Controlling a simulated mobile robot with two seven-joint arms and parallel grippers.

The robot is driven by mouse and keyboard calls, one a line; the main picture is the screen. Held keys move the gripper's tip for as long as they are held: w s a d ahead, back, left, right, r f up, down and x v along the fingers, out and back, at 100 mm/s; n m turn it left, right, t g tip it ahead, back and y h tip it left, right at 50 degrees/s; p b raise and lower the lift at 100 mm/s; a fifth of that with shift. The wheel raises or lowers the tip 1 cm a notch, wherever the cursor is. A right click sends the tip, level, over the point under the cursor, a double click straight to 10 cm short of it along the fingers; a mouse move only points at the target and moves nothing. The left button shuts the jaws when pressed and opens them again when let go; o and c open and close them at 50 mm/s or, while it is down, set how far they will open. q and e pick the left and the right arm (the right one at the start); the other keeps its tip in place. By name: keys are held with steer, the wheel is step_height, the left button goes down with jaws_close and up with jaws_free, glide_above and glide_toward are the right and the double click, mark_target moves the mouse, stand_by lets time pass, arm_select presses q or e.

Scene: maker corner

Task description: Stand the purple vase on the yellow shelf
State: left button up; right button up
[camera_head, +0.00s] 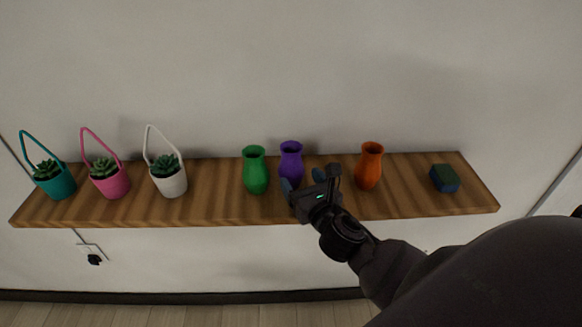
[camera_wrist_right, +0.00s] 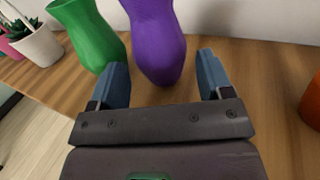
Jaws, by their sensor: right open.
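The purple vase (camera_head: 291,160) stands upright on a brown wooden shelf (camera_head: 220,205), between a green vase (camera_head: 255,172) and an orange vase (camera_head: 369,167). My right gripper (camera_head: 308,182) is open just in front of the purple vase. In the right wrist view the purple vase (camera_wrist_right: 155,40) stands ahead of the two blue fingers (camera_wrist_right: 163,85), roughly between their lines; I cannot tell whether its base is between the tips. The left fingertip is close to the green vase (camera_wrist_right: 92,35). No yellow shelf is in view. My left gripper is not in view.
Teal (camera_head: 58,184), pink (camera_head: 112,185) and white (camera_head: 171,182) planters with tall handles stand at the shelf's left. A dark blue-green block (camera_head: 444,178) lies at the right. The wall is close behind. Shelf room is clear between the orange vase and the block.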

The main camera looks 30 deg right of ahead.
mark_target(296, 175)
steer(key=shift+w+d, duration=0.2)
steer(key=shift+w, duration=1.15)
steer(key=shift+w+d, duration=0.15)
steer(key=shift+w, duration=1.2)
steer(key=c, duration=0.7)
